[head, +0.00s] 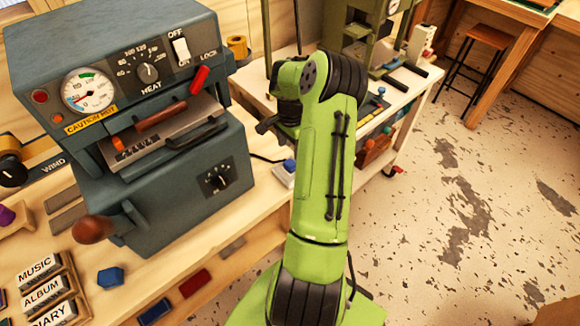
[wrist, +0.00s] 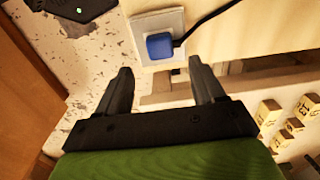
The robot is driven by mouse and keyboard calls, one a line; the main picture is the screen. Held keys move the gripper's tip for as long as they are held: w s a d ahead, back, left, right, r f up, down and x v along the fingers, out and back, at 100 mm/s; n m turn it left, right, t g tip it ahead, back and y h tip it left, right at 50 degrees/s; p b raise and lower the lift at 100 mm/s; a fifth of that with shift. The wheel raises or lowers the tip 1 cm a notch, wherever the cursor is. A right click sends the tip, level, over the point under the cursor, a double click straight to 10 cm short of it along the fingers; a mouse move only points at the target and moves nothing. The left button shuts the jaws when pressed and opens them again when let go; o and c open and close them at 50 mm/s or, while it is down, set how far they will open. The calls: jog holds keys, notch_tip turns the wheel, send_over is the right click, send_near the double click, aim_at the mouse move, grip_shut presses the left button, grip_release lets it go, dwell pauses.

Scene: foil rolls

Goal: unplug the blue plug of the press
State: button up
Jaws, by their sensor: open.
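The blue plug (wrist: 160,46) sits in a pale square socket (wrist: 145,22) on the wooden bench in the wrist view, with a black cord running off to the upper right. The plug also shows in the head view (head: 290,166), just left of my arm. The press (head: 140,110) is the large blue-grey machine at the left of the head view. My gripper (wrist: 161,76) is open and empty in the wrist view. Its two dark fingers point towards the plug, which lies beyond the fingertips, between their lines. In the head view my gripper is mostly hidden by my arm.
A green machine (head: 365,40) stands on the white cart behind my arm. Stamped blocks (wrist: 295,125) lie at the right of the wrist view. A blue block (head: 110,277) and a red block (head: 195,283) lie at the bench front. The floor at right is clear.

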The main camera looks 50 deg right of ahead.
aim_at(291, 163)
notch_tip(291, 163, down, 8)
jog(key=b, duration=0.5)
dwell(0.8)
grip_shut()
jog(key=shift+r+p, duration=2.15)
jog(key=shift+r, duration=0.95)
